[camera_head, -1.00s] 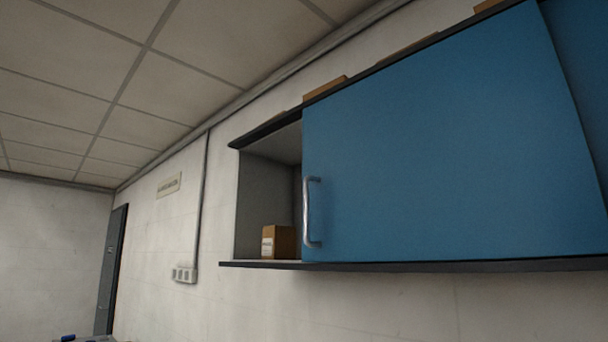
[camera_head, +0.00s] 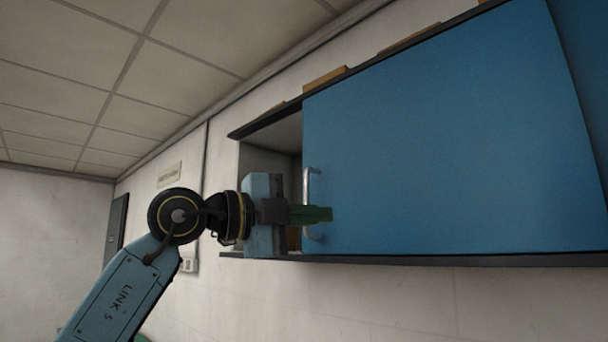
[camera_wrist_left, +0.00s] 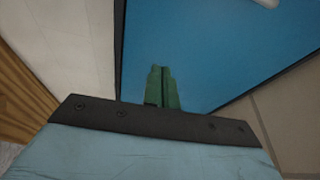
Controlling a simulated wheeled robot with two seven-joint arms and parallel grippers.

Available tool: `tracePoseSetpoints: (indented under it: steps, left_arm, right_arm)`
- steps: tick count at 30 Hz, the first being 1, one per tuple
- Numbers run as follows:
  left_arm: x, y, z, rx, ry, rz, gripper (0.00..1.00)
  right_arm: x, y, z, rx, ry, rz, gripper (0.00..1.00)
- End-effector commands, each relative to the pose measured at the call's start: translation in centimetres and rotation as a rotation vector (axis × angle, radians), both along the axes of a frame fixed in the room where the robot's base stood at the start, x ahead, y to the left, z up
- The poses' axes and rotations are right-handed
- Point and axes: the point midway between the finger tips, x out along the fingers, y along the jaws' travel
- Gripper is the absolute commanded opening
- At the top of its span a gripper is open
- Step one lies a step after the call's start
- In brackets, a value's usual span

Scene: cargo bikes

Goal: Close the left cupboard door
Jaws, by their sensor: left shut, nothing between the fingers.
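The left cupboard door (camera_head: 440,140) is a large blue sliding panel on a wall cupboard. It stands partly open, with a gap showing at its left end. Its silver bar handle (camera_head: 308,188) is upright near the door's left edge. My left gripper (camera_head: 325,214) comes in from the left, its green fingers shut and empty, in front of the handle's lower part. I cannot tell whether they touch it. In the left wrist view the shut fingers (camera_wrist_left: 162,88) show against the blue door (camera_wrist_left: 215,45), with a pale piece at the top edge. My right gripper is not in view.
The open end of the cupboard (camera_head: 272,150) is partly hidden by my left gripper. The dark bottom ledge (camera_head: 450,260) runs under the door. Boxes (camera_head: 325,78) lie on top of the cupboard. The wall (camera_head: 400,305) below is clear.

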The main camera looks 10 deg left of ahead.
Motion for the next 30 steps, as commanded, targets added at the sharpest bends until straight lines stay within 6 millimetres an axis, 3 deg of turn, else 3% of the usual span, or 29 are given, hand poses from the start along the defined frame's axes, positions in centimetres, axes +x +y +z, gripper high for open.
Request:
tracePoseSetpoints:
  steps: [1, 3, 9, 13, 17, 28, 30]
  left_arm:
    - [-0.9, 0.9, 2.4, 0.040, -0.016, 0.069, 0.00]
    - [-1.7, 2.2, 4.6, 0.075, -0.013, 0.166, 0.00]
    - [-3.4, 5.1, 8.6, 0.093, -0.005, 0.349, 0.00]
    - [-3.2, 5.3, 9.2, 0.090, 0.001, 0.383, 0.00]
    - [-1.8, 4.4, 9.3, 0.091, 0.003, 0.382, 0.00]
    - [4.7, 0.1, 9.5, 0.091, 0.001, 0.380, 0.00]
    - [5.7, 1.0, 9.5, 0.089, 0.002, 0.384, 0.00]
  right_arm:
    - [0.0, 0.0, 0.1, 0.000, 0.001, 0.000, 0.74]
    - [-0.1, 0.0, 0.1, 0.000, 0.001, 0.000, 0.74]
    - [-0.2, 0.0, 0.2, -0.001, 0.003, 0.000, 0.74]
    - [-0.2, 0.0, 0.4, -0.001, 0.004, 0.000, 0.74]
    - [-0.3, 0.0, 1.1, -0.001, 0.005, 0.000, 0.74]
    - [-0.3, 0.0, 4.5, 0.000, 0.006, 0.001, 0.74]
    - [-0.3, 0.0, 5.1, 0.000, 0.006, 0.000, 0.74]
